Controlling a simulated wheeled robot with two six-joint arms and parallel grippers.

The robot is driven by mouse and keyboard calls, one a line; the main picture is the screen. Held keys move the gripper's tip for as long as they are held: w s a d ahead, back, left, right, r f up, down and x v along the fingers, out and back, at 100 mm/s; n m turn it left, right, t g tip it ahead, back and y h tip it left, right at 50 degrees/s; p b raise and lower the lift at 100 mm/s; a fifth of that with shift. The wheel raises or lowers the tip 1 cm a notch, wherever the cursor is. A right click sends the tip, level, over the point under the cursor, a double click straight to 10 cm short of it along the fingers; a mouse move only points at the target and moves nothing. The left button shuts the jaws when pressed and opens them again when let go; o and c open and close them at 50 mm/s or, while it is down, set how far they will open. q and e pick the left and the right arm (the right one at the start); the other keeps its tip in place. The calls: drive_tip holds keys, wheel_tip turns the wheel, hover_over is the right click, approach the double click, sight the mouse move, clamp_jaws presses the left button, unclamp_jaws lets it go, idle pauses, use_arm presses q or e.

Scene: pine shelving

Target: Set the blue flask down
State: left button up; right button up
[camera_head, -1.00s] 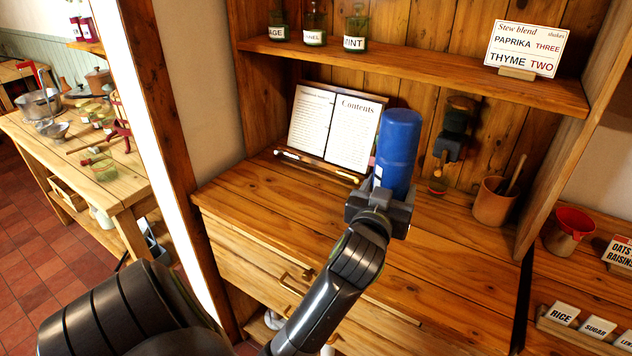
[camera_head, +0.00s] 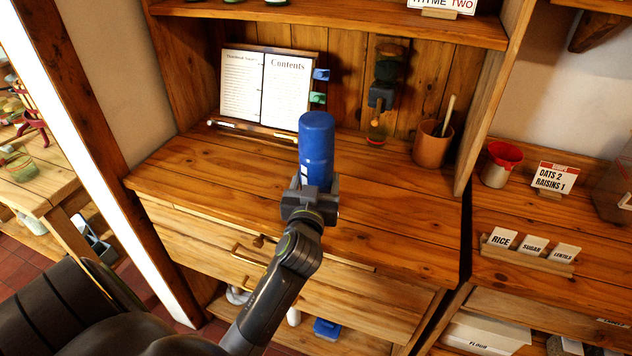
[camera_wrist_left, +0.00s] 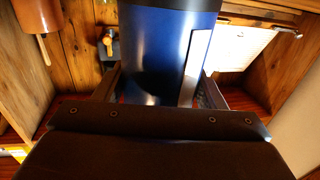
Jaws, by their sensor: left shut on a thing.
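The blue flask (camera_head: 316,140) is upright in my left gripper (camera_head: 311,188), in front of the open book. The gripper is shut on its lower part. The left wrist view shows the flask (camera_wrist_left: 160,55) close up between the two fingers (camera_wrist_left: 160,95), with a pale strip on its side. The wooden counter (camera_head: 390,215) lies behind and around the flask in the head view. I cannot tell whether the flask's base touches the counter, as the gripper hides it. My right gripper is not in view.
The open book (camera_head: 262,90) leans at the back of the counter, with a pen (camera_head: 225,125) at its foot. A dispenser (camera_head: 384,90) hangs on the back panel. A terracotta pot (camera_head: 431,145) stands at the back right. The counter's right part is clear.

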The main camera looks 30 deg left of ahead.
use_arm(q)
drive_tip(key=o, duration=1.2)
drive_tip(key=shift+o, duration=0.2)
drive_tip(key=shift+r, duration=0.1)
